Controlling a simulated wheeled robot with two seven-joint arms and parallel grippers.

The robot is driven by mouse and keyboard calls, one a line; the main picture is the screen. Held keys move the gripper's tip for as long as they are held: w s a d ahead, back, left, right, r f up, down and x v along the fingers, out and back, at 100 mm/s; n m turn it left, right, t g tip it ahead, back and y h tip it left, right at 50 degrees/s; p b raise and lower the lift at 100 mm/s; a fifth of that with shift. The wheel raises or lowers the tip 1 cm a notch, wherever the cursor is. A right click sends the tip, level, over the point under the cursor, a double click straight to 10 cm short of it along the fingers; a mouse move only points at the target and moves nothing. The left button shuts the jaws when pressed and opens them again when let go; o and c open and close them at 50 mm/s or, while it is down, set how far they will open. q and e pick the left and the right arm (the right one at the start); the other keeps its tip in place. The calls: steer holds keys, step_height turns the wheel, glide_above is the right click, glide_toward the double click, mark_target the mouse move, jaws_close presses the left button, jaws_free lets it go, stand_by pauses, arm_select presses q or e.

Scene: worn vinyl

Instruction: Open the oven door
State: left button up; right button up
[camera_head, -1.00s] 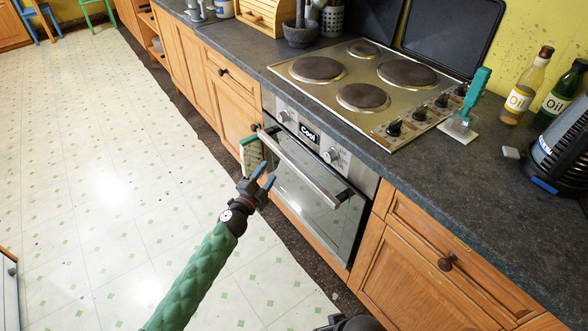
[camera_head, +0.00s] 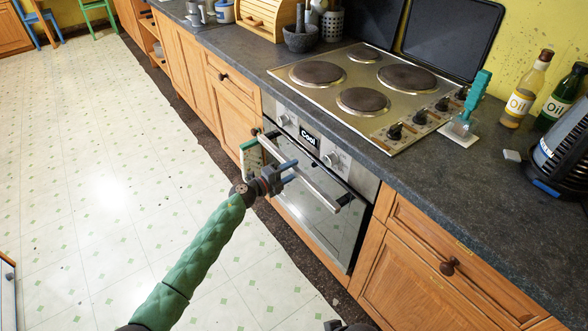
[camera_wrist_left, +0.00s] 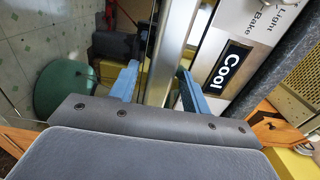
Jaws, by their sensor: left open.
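The oven door (camera_head: 302,208) looks shut under the hob, with dark glass and a long metal handle bar (camera_head: 321,188) along its top. My left gripper (camera_head: 291,171) is open at the middle of the handle. In the left wrist view, the handle bar (camera_wrist_left: 173,45) runs between the two blue fingers (camera_wrist_left: 157,72), one finger on each side. I cannot tell whether either finger touches the bar. The control panel (camera_wrist_left: 225,62) reading "Cool" is beside the right finger. My right gripper is not clearly in view.
The hob (camera_head: 340,80) is above, with a brush (camera_head: 470,105) and oil bottles (camera_head: 527,88) on the worktop (camera_head: 470,190). Wooden cupboards (camera_head: 425,268) flank the oven. The floor (camera_head: 110,190) to the left is clear.

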arm_select(q)
steer(key=shift+w+d, duration=0.4)
steer(key=shift+d, duration=0.15)
steer(key=shift+c, duration=0.5)
jaws_close()
steer(key=shift+f, duration=0.1)
